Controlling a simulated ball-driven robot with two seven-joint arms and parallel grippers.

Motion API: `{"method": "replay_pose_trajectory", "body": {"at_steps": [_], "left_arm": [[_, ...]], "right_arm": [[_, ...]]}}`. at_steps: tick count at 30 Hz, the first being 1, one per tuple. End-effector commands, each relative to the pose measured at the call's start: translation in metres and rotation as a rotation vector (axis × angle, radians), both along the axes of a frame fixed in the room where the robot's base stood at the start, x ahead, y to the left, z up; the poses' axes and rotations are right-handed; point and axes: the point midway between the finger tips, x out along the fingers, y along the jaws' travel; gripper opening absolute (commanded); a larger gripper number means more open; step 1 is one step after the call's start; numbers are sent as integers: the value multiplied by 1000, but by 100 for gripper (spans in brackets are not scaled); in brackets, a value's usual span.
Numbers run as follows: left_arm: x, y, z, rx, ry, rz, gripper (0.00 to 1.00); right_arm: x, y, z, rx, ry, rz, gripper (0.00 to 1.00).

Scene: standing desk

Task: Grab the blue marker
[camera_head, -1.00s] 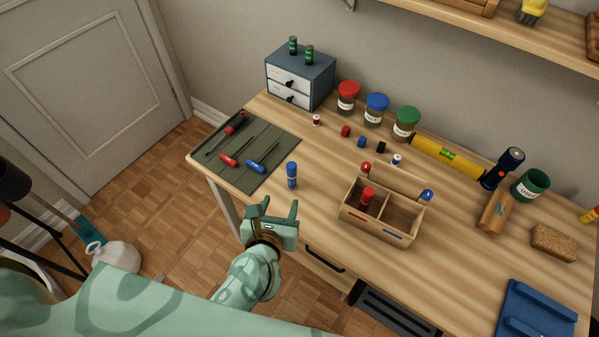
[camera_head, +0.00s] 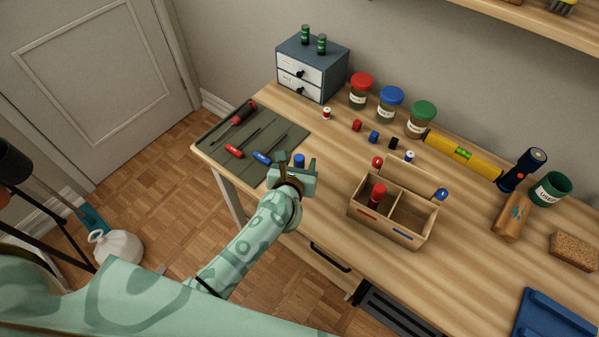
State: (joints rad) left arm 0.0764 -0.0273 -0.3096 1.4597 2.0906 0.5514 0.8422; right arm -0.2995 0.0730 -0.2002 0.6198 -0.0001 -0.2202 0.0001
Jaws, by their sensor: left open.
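The blue marker (camera_head: 299,160) stands upright on the desk, right of the green mat. Only its blue top shows; my left gripper hides the rest. My left gripper (camera_head: 297,164) is open, with its fingertips at the marker in the picture. I cannot tell whether the marker is between the fingers or just beyond them. My right gripper is not in view.
A wooden caddy (camera_head: 391,236) with a red marker (camera_head: 378,194) stands to the right. A green mat (camera_head: 218,149) with screwdrivers lies left. Jars with red (camera_head: 361,80), blue and green lids stand behind. A yellow level (camera_head: 463,154) lies at the back right.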

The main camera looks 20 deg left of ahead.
Motion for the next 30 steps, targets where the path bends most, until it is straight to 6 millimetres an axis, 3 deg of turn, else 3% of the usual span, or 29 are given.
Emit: {"method": "replay_pose_trajectory", "body": {"at_steps": [4, 9, 20, 27, 30], "left_arm": [[0, 0, 1, 0, 0, 0, 49], [0, 0, 1, 0, -1, 0, 2], [-1, 0, 4, 0, -2, 0, 1], [0, 0, 39, 0, -6, -1, 1], [-17, -8, 60, -3, -4, -2, 1]], "right_arm": [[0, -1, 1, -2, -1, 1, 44], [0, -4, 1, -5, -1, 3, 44], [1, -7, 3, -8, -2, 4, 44], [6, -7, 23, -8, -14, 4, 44], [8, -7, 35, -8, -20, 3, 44]]}}
